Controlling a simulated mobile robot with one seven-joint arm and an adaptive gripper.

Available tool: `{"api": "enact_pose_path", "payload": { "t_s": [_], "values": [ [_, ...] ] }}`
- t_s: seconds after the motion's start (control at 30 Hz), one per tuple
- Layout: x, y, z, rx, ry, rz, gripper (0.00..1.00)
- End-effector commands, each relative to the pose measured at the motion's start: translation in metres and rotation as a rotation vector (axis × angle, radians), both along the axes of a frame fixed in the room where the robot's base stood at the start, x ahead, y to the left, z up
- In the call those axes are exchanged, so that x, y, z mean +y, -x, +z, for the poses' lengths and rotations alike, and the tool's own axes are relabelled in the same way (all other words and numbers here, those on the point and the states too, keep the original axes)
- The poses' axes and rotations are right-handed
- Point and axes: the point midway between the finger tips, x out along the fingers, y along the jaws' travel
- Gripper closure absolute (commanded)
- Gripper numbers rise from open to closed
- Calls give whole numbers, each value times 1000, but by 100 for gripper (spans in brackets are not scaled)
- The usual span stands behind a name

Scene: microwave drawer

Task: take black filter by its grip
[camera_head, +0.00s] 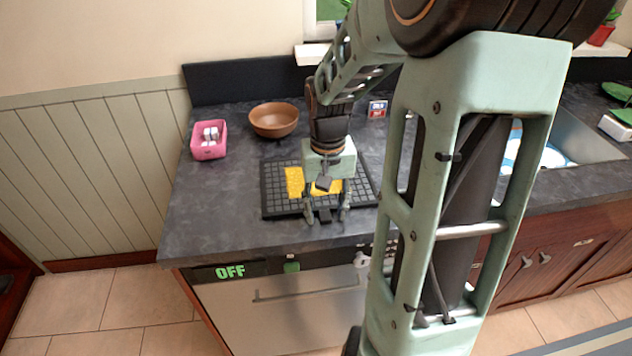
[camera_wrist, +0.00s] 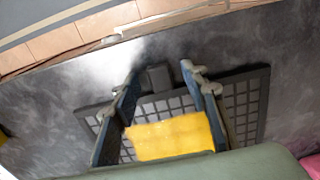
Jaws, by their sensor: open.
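The black filter (camera_head: 272,200) is a dark grid panel lying flat on the grey counter, and it also shows in the wrist view (camera_wrist: 245,100). Its grip, a small dark tab (camera_wrist: 157,76), sticks out from the edge facing the counter's front. My gripper (camera_head: 326,214) is above the filter's front edge, pointing down, with its fingers apart. In the wrist view the tab appears between the two fingertips. I cannot tell how high the tips are above it or whether they touch. A yellow piece (camera_head: 295,182) lies on the filter, partly hidden by my gripper.
A brown bowl (camera_head: 274,121) and a pink basket (camera_head: 209,140) with white items stand behind and left. A small red and blue box (camera_head: 377,109) is at the back. A sink (camera_head: 575,140) is to the right.

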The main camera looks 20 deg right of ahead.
Motion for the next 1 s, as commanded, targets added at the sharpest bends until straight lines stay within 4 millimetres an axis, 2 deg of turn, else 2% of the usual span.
{"api": "enact_pose_path", "payload": {
  "t_s": [0.27,0.6,1.0],
  "values": [
    [0,0,-2,0,0,0,62],
    [0,0,-2,0,0,0,99],
    [0,0,-2,-1,0,0,100]
  ]
}}
